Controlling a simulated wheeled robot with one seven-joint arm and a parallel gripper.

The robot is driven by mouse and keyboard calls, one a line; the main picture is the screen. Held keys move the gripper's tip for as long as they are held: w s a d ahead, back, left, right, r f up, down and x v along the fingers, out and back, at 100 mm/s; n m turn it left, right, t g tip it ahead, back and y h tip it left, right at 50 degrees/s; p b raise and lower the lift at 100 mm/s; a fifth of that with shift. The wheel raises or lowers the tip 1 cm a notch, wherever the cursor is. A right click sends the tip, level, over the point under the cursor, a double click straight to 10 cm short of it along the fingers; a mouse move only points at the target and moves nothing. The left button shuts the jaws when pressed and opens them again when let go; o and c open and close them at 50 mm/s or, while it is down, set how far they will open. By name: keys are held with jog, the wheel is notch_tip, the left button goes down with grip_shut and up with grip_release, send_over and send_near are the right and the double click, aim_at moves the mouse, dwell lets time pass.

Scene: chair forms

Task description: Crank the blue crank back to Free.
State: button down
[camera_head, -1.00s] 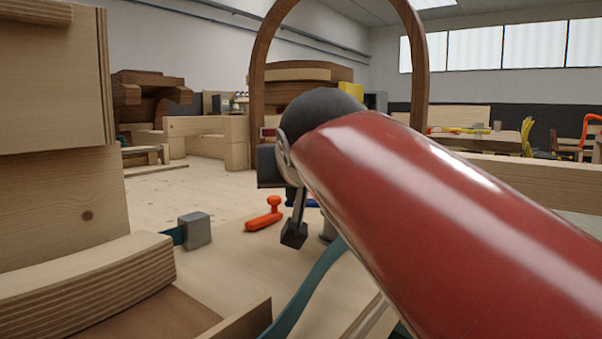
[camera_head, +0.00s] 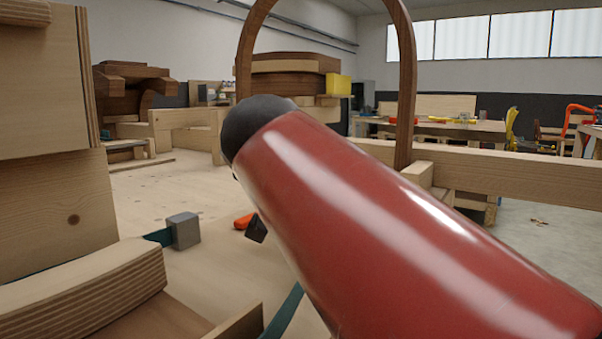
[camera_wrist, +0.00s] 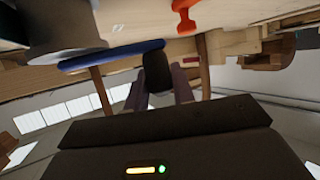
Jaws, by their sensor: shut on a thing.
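The blue crank's arm (camera_wrist: 110,55) shows in the wrist view as a blue bar running across the upper left, beside a grey cylinder (camera_wrist: 65,30). A dark knob (camera_wrist: 157,70) stands at the bar's right end. My gripper (camera_wrist: 160,88) is shut on this knob, with one finger on each side. In the head view my red arm covers the blue crank and most of my gripper; a small dark block (camera_head: 257,230) shows at the arm's lower edge. Any Free marking is not visible.
An orange handle (camera_head: 242,221) lies just behind the dark block; it also shows in the wrist view (camera_wrist: 185,15). A grey block (camera_head: 185,231) on a teal strap stands left. A wooden arch (camera_head: 404,95) rises behind my arm.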

jog(key=c, duration=1.2)
grip_release()
jog(key=shift+v, duration=3.9)
